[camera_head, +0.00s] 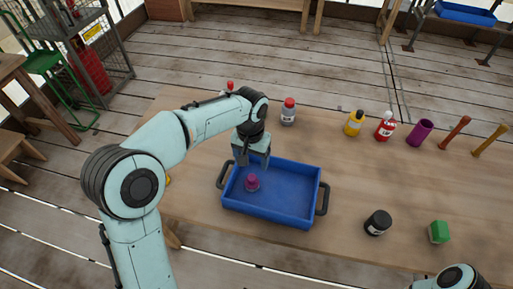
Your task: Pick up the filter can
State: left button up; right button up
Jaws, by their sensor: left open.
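A short black can with a pale label (377,223), which looks like the filter can, stands on the near right part of the wooden table, apart from both arms. My left gripper (252,160) points down over the back left part of the blue tray (272,213). It is open, with nothing visible between its fingers. It is well to the left of the black can. Part of my right arm shows at the bottom right edge; its gripper is out of view.
A magenta-topped item (252,182) is in the tray. A red-capped bottle (288,111), yellow bottle (354,123), red bottle (385,126), purple cup (420,132) and two upright tools line the back.

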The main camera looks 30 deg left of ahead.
aim_at(380, 220)
jog(key=k, duration=1)
